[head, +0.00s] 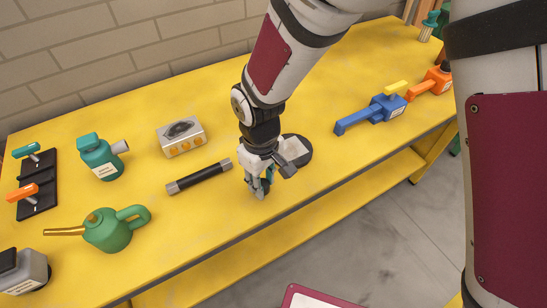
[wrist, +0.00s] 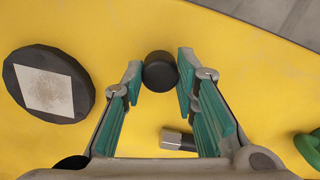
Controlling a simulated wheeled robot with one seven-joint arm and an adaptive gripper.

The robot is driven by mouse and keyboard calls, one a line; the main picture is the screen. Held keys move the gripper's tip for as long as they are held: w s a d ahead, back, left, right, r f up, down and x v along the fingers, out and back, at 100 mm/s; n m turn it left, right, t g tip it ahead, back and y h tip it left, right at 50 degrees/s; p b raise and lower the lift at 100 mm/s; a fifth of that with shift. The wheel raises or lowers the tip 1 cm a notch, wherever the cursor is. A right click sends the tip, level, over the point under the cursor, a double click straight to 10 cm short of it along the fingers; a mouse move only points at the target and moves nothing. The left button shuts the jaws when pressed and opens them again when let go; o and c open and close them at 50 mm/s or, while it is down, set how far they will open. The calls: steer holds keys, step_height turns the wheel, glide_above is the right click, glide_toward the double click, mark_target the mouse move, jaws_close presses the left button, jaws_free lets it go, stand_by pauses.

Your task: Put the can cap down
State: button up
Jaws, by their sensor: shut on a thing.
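My gripper (wrist: 160,78) has its teal-padded fingertips on either side of a small dark round cap (wrist: 160,66), which I take to be the can cap, and is shut on it. In the head view my gripper (head: 259,188) points down over the yellow table near its front edge. The cap cannot be made out there, hidden by the fingers. Whether the cap touches the table top is not clear. A green can (head: 101,158) with a grey spout stands at the back left of the table.
Near my gripper are a black round plate with a pale square (wrist: 55,88) and a black bar with silver ends (head: 199,176).

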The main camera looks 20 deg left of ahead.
steer(key=shift+w+f, duration=0.1)
steer(key=shift+f, duration=0.75)
steer(key=shift+r, duration=0.1)
steer(key=o, duration=0.8)
